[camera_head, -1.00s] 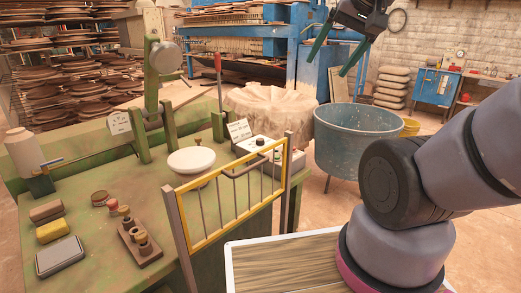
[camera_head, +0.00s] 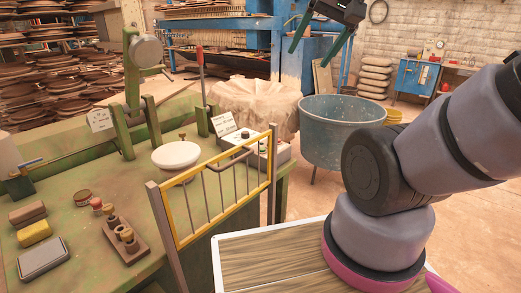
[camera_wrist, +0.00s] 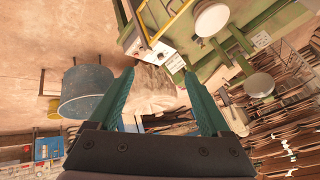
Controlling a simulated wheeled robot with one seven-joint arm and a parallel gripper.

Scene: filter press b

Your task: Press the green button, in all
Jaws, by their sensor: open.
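A grey-white control box (camera_head: 270,150) stands at the far right of the green bench, behind the yellow-framed guard. It carries a dark knob and small coloured spots. The green button is too small to tell clearly. The same box (camera_wrist: 174,62) shows in the wrist view, just beyond the fingertips in the picture. My gripper (camera_head: 311,56) is open and empty, high in the air to the upper right of the box in the head view. Its two green fingers (camera_wrist: 160,74) stand wide apart in the wrist view, touching nothing.
A yellow barred guard (camera_head: 215,194) stands upright at the bench's front right edge, before the box. A white bowl (camera_head: 176,155) and a printed card (camera_head: 224,124) are near the box. A blue tub (camera_head: 343,134) stands right of the bench. A cloth-covered heap is behind.

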